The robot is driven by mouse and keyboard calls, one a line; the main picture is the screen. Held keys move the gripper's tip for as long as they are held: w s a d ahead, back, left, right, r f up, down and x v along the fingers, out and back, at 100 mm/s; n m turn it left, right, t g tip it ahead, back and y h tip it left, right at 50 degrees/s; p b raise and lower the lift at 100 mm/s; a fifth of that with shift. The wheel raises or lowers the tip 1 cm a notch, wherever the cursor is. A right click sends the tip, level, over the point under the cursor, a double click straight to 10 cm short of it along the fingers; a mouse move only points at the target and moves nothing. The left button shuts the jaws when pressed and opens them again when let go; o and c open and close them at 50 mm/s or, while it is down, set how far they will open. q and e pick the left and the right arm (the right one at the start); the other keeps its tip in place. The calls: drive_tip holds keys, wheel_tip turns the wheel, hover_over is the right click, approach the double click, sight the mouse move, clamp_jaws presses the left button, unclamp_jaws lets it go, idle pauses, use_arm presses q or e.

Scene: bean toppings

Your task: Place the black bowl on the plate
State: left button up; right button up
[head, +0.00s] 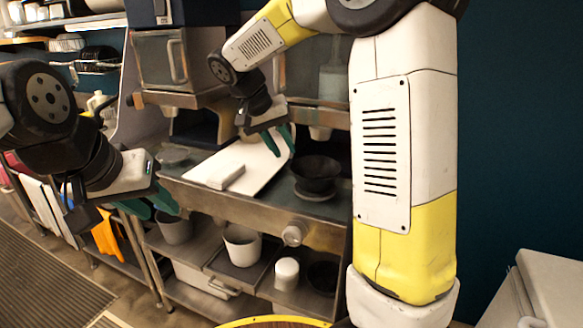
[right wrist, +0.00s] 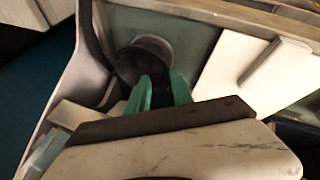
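The black bowl (head: 316,170) is upright on the steel counter, over the pale plate (head: 314,196), whose front rim shows below it. In the right wrist view the black bowl (right wrist: 130,68) overlaps the plate (right wrist: 158,43); I cannot tell whether it is centred there. My right gripper (head: 279,140) is left of the bowl and higher, with its green fingers apart and nothing between them. Its fingers (right wrist: 166,88) also show in the right wrist view, just beside the bowl. My left gripper (head: 150,204) is open and empty, in front of the counter at the left.
A white board (head: 255,160) with a small white block (head: 226,176) lies left of the bowl. Glass dispensers (head: 160,58) stand behind the counter. Pots, including a white one (head: 241,246), stand on the shelf below. My right arm covers the area right of the bowl.

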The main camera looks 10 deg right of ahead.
drive_tip(key=s+d+n+t+y, duration=0.1)
drive_tip(key=s+y, duration=0.2)
drive_tip(key=s, duration=0.8)
drive_tip(key=s+d+r+n+t+y, duration=0.1)
drive_tip(key=s+y, duration=0.3)
drive_tip(key=s, duration=0.8)
drive_tip(key=shift+d+r+n+t, duration=0.2)
drive_tip(key=shift+d+n+t, duration=0.3)
drive_tip(key=shift+d+t, duration=0.25)
